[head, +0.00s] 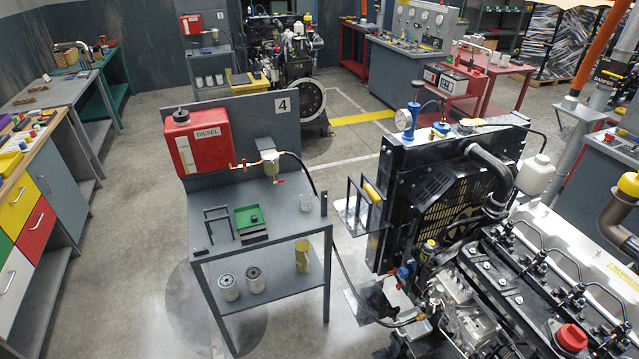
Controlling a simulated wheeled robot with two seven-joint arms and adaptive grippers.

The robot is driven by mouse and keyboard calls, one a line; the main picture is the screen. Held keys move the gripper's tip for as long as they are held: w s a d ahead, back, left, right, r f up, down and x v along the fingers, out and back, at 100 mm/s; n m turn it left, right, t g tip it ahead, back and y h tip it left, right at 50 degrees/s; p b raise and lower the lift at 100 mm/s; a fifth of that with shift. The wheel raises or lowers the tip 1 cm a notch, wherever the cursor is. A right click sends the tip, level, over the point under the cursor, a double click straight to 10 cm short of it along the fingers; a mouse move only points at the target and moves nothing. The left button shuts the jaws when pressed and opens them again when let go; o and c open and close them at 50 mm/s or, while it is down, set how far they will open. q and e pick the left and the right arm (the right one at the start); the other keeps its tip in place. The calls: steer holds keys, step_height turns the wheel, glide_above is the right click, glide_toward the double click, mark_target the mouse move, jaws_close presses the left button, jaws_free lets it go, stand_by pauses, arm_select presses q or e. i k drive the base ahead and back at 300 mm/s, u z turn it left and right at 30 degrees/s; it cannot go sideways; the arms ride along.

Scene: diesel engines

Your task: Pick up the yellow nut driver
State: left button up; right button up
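I cannot pick out the yellow nut driver with certainty. A small yellow cylindrical piece (373,192) shows by a black frame at the left side of the radiator; it is too small to tell what it is. Several small coloured items (38,121) lie on the wooden-topped bench at the left edge, also too small to name, near a yellow bin (9,164). Neither my left nor my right gripper is in view.
A grey metal stand (285,231) with a red diesel tank (196,141), a green tray (249,219) and filters (229,287) stands in the middle. A diesel engine (490,290) with its radiator (440,200) fills the right. Floor (135,200) between the left bench and stand is clear.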

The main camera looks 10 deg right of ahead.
mark_target(373, 194)
steer(key=u, duration=0.25)
steer(key=i, duration=1.3)
steer(key=z, duration=0.55)
